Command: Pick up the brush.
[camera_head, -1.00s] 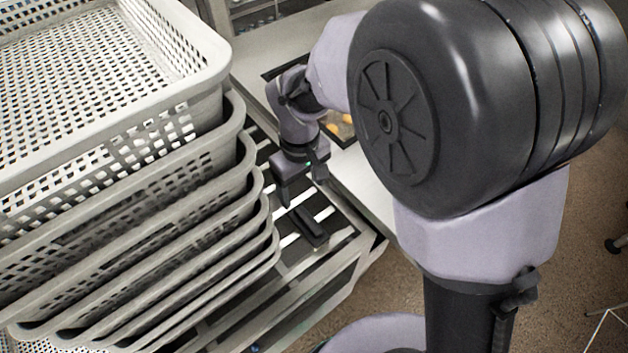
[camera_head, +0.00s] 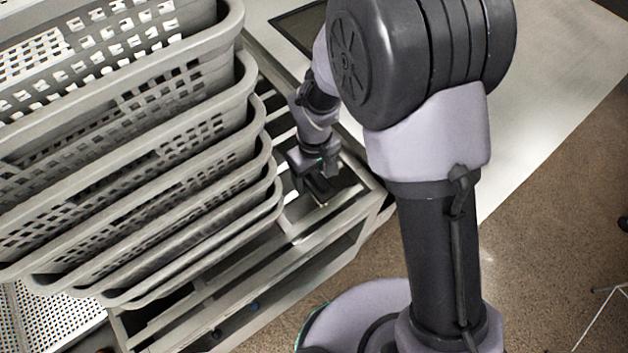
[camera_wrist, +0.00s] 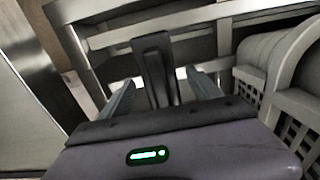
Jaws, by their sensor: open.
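The brush is a long black object that lies on the slatted rack. In the wrist view the brush (camera_wrist: 153,58) stands out between the two grey fingers of my gripper (camera_wrist: 160,80), with a gap on each side. My gripper is open. In the head view my gripper (camera_head: 318,184) is low over the rack's near end, at the brush (camera_head: 322,194), which it partly hides. I cannot tell from this view whether the fingers touch the brush.
A tall stack of grey perforated baskets (camera_head: 190,120) stands on the slatted rack (camera_head: 310,222) just left of my gripper. A pale counter (camera_head: 545,75) lies behind and right of my arm. Brown floor (camera_head: 540,220) is open at the right.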

